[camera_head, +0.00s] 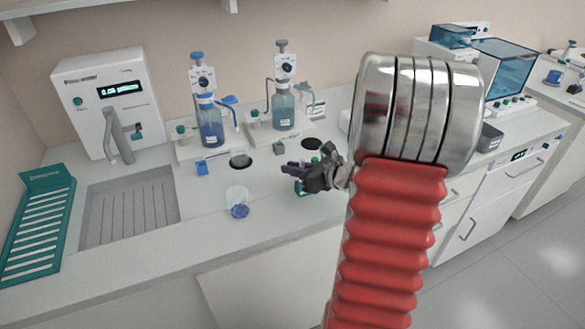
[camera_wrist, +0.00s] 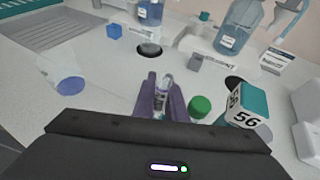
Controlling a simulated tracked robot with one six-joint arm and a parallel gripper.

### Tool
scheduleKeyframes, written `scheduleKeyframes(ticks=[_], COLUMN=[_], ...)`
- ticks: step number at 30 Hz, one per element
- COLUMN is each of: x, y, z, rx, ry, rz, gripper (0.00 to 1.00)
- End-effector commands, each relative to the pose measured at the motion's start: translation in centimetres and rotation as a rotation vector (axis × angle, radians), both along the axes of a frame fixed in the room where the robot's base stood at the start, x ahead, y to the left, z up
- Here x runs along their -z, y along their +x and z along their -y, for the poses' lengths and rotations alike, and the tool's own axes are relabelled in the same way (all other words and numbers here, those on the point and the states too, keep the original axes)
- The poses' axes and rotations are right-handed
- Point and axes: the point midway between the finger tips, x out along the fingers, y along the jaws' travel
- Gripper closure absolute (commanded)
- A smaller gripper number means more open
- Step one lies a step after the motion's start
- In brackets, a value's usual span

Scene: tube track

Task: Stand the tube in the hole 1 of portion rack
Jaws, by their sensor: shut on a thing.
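My gripper (camera_head: 302,172) is low over the bench in the head view. In the wrist view, its two purple fingers (camera_wrist: 162,92) are shut on a small clear tube (camera_wrist: 164,84). The tube sits between the fingertips, its lower part hidden by them. A green round cap (camera_wrist: 200,107) is just right of the fingers. A white block with a teal top, marked 56 (camera_wrist: 244,107), is further right. I cannot make out the portion rack or its hole 1 for certain in either view.
A clear cup with a blue base (camera_head: 238,203) stands left of my gripper. Dark round openings (camera_head: 240,161) are in the bench top. Blue bottles (camera_head: 210,124) stand behind. A sink (camera_head: 130,208) and teal drying rack (camera_head: 40,228) are at left. Free bench lies in front.

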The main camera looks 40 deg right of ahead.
Motion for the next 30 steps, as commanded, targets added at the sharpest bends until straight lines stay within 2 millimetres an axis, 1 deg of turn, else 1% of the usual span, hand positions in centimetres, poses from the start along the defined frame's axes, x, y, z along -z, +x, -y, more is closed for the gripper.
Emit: scheduleKeyframes(ticks=[6,24,30], x=[0.1,1.2,1.3], y=[0.0,0.0,0.0], z=[0.0,0.0,0.1], rx=[0.0,0.001,0.001], ry=[0.0,0.001,0.0], rz=[0.0,0.0,0.0], gripper=[1.0,1.0,1.0])
